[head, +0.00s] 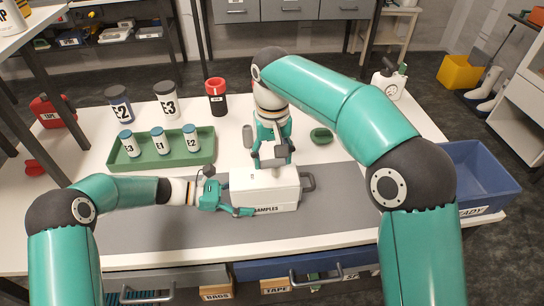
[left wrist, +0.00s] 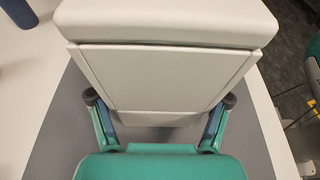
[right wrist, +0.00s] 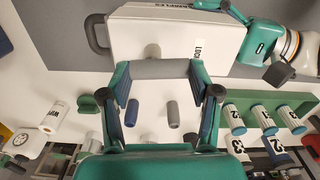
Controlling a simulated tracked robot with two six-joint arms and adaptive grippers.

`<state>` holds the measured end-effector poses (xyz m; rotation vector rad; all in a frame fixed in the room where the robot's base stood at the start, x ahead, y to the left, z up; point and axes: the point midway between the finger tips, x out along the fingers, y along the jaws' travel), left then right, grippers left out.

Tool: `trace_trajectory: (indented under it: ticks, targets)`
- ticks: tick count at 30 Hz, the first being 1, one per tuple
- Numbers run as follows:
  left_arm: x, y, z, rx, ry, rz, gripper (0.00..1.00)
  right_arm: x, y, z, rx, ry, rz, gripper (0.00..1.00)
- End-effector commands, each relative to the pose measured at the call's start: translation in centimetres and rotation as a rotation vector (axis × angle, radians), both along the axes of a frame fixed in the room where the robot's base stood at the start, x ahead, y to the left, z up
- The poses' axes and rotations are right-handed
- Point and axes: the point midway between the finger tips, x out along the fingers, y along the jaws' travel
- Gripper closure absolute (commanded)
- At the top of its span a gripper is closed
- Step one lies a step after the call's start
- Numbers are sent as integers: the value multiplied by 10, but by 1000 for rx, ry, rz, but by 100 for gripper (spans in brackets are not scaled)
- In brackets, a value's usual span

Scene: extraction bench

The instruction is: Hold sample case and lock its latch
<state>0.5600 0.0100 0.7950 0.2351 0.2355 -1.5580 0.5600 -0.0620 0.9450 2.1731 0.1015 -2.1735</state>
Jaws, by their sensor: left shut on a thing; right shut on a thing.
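The white sample case (head: 264,192) sits on the grey mat, with its "SAMPLES" label towards me. My left gripper (head: 228,192) is at the case's left end. In the left wrist view its fingers are shut on two opposite sides of the case (left wrist: 165,75). My right gripper (head: 270,158) is above the case's top, pointing down. In the right wrist view it is shut on a grey bar (right wrist: 160,68), apparently the latch handle, which spans between its fingertips beside the case. A label partly reading "LOCK" (right wrist: 198,48) is next to it. The latch's position is unclear.
A green tray (head: 205,155) with several labelled vials is behind left. A dark tube with a red lid (head: 216,96) and a green object (head: 321,135) stand behind the case. A blue bin (head: 482,180) is at right.

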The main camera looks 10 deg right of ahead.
Motion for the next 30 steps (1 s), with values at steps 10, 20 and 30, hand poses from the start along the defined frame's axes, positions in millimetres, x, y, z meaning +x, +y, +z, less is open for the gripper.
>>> trace_trajectory:
  ticks: [10, 20, 30]
  targets:
    - [0, 0, -2, 3, 0, 0, 51, 1, 0, 0, 0, 0, -104, 73]
    - [0, 0, -2, 3, 1, 0, 51, 1, 0, 0, 1, -1, -112, 73]
    - [0, 0, -2, 3, 2, 1, 51, 1, 0, 0, 1, -1, -109, 12]
